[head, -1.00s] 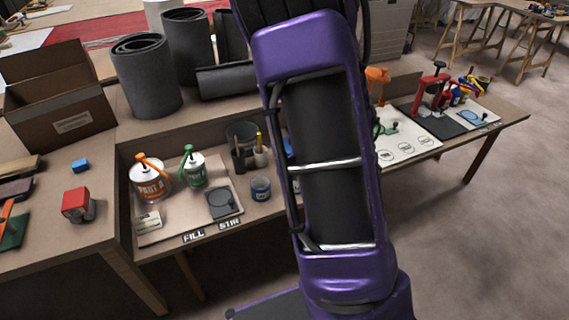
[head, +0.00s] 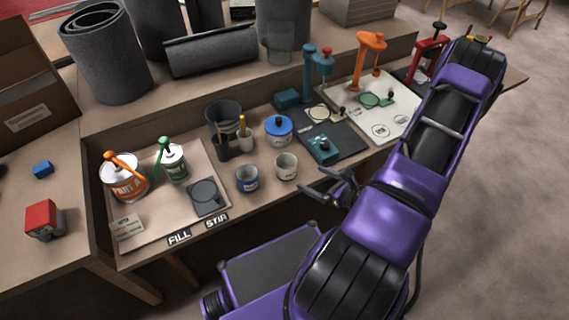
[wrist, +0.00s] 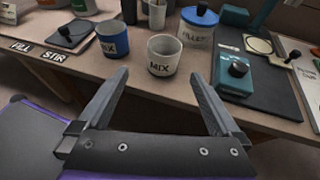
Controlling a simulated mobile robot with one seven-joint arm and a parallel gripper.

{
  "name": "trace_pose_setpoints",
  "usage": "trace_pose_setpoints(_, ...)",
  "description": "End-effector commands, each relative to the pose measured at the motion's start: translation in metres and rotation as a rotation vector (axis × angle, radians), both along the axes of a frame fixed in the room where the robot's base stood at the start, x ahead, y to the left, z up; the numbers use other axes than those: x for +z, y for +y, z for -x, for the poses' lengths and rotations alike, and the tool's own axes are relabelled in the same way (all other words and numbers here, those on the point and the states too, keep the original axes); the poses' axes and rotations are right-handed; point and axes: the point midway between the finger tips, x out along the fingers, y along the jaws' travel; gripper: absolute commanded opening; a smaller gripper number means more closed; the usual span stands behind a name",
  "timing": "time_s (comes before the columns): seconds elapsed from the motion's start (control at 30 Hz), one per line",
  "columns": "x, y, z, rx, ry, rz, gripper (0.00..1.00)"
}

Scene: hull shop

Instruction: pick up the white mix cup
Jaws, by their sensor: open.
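The white mix cup (head: 286,167) stands upright near the front edge of the bench, just right of a blue mix cup (head: 247,178). In the wrist view the white cup (wrist: 163,56) shows its dark MIX lettering and an open top. The blue cup (wrist: 112,39) is to its left there. My gripper (head: 330,185) is open and empty, in front of the bench edge and to the right of the white cup. In the wrist view my gripper's fingers (wrist: 158,88) point toward the white cup, which lies beyond their tips, apart from them.
A filler tub with a blue lid (head: 278,130) stands behind the white cup. A teal tool on a dark mat (head: 345,139) is to the right. Pen cups (head: 222,147) and a grey bucket (head: 224,115) stand behind. FILL and STIR labels (head: 179,237) mark the front left edge.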

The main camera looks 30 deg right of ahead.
Motion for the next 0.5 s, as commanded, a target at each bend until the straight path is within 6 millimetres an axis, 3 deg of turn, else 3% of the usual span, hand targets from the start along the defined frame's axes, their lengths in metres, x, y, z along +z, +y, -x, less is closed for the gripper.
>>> trace_pose_setpoints(0.17,-0.007,0.000,-0.018,-0.034,-0.013,-0.007,1.00)
trace_pose_setpoints(0.5,-0.036,0.019,-0.084,-0.030,-0.010,-0.006,1.00)
